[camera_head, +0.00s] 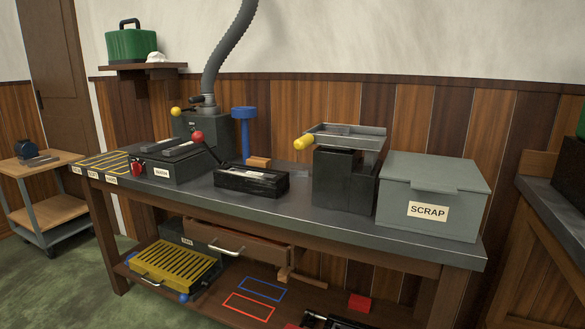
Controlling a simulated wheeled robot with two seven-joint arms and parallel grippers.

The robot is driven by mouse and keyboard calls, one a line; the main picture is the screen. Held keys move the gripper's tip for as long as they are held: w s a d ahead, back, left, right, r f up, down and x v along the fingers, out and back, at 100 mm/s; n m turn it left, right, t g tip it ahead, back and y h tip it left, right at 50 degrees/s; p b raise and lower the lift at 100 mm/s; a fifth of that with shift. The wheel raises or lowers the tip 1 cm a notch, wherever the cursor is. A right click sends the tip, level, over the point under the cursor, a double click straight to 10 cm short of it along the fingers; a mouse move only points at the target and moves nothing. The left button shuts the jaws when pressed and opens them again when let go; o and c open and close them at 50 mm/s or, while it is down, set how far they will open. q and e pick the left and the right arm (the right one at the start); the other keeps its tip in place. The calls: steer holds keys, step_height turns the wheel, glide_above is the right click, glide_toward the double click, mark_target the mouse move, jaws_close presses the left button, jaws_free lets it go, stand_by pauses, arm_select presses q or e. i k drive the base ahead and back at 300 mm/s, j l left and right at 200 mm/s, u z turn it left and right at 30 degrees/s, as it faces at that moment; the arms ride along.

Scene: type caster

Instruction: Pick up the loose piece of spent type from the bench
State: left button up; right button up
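I cannot make out the loose piece of spent type for certain. A small grey piece (301,171) lies on the bench top toward the back, between the black box and the dark block under the grey tray; it is too small to identify. The bench (320,218) has a dark grey top and wooden legs. Neither of my grippers can be made out in this view.
A lidded grey SCRAP box (430,188) stands at the bench's right end. Left of it are a grey tray (345,138) on a dark block, a black box (250,182) and a red-knobbed machine (165,165). A drawer (235,240) stands partly open below. The front strip is clear.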

mark_target(294, 172)
steer(key=i+j, duration=0.2)
steer(key=i+j+z, duration=0.15)
steer(key=j, duration=0.3)
steer(key=i+j, duration=0.2)
steer(key=i+j+z, duration=0.1)
steer(key=j, duration=0.35)
steer(key=i+j+z, duration=0.1)
steer(key=j, duration=0.25)
steer(key=i+j, duration=0.25)
steer(key=j+z, duration=0.05)
steer(key=j, duration=0.05)
